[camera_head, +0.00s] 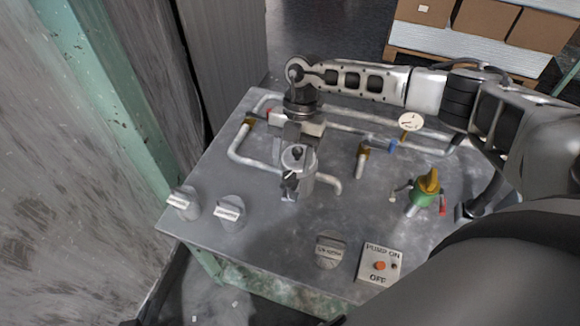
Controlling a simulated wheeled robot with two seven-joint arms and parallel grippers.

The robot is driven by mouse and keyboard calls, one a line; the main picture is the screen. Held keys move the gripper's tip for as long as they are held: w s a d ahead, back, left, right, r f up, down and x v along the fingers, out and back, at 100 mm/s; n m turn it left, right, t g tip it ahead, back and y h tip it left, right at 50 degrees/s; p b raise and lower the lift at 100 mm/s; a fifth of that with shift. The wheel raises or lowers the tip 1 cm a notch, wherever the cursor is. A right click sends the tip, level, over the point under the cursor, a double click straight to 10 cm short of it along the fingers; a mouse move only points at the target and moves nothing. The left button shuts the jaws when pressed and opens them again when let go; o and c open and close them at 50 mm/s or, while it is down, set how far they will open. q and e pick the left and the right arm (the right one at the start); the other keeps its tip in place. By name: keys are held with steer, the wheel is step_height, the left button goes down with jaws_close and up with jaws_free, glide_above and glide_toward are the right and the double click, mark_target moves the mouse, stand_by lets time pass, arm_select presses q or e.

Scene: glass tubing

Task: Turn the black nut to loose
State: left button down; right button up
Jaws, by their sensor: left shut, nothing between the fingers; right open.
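One gripper is in view, my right gripper (296,147), at the end of the arm that comes in from the right. It points down over a silver cylindrical vessel (300,163) near the middle of the grey bench. Its jaws are apart. A small dark piece (297,153) on the vessel's top, between or just below the fingers, looks like the black nut. It is too small and partly covered to tell its shape or whether the fingers touch it. My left gripper is not in view.
Pipes (243,146) run around the vessel. A gauge (410,122) stands behind right, a green valve with a yellow knob (428,188) at right. Grey knobs (229,210) and a pump switch panel (380,264) line the front. A wall closes the left side.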

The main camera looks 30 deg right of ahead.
mark_target(289, 175)
steer(key=shift+x, duration=1.55)
